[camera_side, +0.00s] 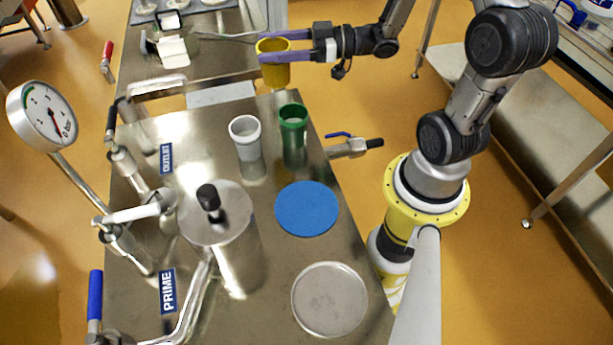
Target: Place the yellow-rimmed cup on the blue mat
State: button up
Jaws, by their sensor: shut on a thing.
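My gripper (272,57) is shut on a yellow cup (275,75), its purple fingers on either side just below the rim. The cup looks upright and appears held up above the far end of the steel table; how high, I cannot tell. The blue mat (307,208) is a flat round disc on the steel table, nearer the camera than the cup. Nothing lies on it.
A white cup (247,147) and a green cup (294,135) stand between my gripper and the mat. A steel cylinder with a black knob (218,215) stands left of the mat. A round metal plate (329,299) lies nearer the camera. Pipes and a gauge (43,117) line the left.

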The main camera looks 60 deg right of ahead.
jog(key=s+a+n+g+y, duration=0.7)
jog(key=s+a+g, duration=0.1)
jog(key=s+a, duration=0.9)
jog(key=shift+w+f, duration=0.15)
jog(key=shift+f, duration=6.7)
jog(key=o, duration=1.4)
jog(key=shift+f, duration=0.1)
